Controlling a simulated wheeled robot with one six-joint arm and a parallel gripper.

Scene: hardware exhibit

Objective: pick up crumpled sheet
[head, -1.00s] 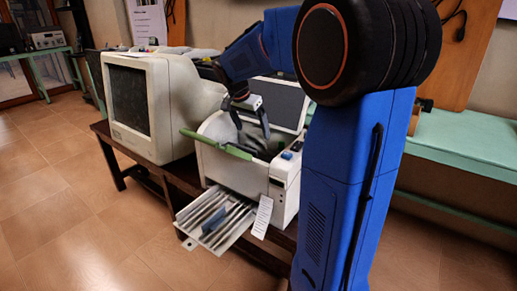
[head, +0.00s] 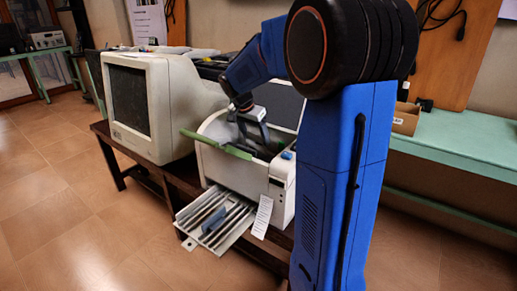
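My gripper (head: 252,139) points down into the open top of a white printer (head: 228,173). Its two fingers look spread, with a gap between them, and the tips are partly hidden inside the opening. I cannot make out a crumpled sheet; the inside of the printer is dark and mostly hidden by the gripper, the printer's wall and a green strip (head: 217,144). A flat white paper slip with print (head: 262,217) hangs at the printer's front, beside the pulled-out tray (head: 190,216).
An old beige monitor (head: 165,105) stands left of the printer on a dark wooden table (head: 113,157). The printer's lid (head: 280,103) stands raised behind the opening. A blue piece (head: 213,221) lies in the tray. A green bench (head: 460,140) is at right; the floor at left is clear.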

